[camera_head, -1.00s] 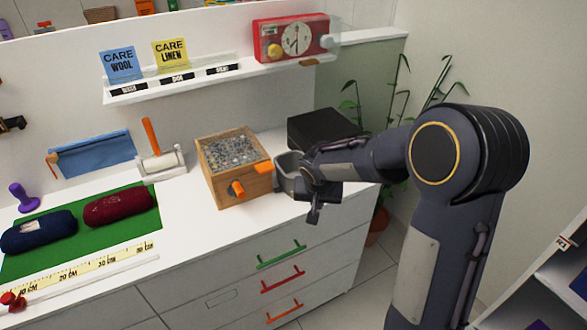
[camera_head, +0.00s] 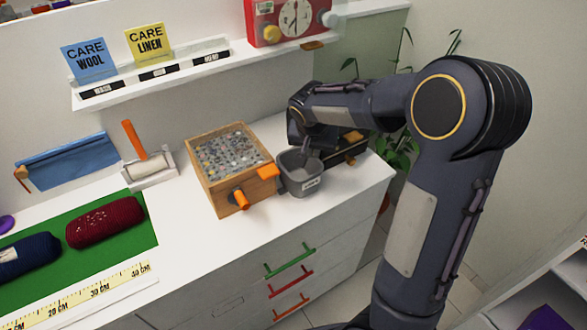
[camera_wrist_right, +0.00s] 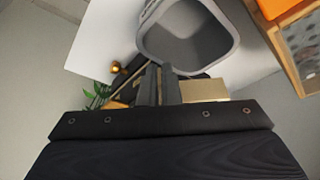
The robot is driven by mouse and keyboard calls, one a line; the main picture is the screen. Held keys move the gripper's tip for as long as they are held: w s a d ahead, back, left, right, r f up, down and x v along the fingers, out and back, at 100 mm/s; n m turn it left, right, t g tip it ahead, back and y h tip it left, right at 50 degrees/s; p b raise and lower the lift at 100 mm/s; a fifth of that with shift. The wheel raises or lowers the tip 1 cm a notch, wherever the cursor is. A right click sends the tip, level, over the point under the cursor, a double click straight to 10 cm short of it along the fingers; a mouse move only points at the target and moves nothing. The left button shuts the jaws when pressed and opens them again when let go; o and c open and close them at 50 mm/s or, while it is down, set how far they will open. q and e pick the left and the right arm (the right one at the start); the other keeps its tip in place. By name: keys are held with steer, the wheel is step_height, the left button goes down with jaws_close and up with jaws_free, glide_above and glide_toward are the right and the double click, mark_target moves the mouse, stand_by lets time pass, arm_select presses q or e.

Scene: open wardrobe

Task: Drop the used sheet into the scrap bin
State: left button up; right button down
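The grey scrap bin (camera_head: 303,184) stands on the white counter, right of a wooden box; its open mouth also shows in the wrist view (camera_wrist_right: 188,50). My right gripper (camera_head: 309,150) is at the bin's far rim, pointing down. In the wrist view its two dark fingers (camera_wrist_right: 158,72) are close together with only a narrow gap, close to the bin's rim. I make out no sheet between them. A pale beige patch (camera_wrist_right: 205,90) shows beside the fingers; I cannot tell what it is. My left gripper is not in view.
The wooden box (camera_head: 232,170) of grey bits stands left of the bin. A dark box (camera_head: 350,150) is partly hidden behind my right arm. The counter front before the bin is clear.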

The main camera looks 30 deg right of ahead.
mark_target(314, 166)
step_height(314, 166, down, 6)
steer(key=b, duration=0.3)
steer(key=shift+s+r, duration=0.1)
steer(key=shift+r, duration=0.1)
steer(key=c, duration=1.6)
jaws_free()
steer(key=shift+o, duration=0.2)
steer(key=shift+r, duration=0.1)
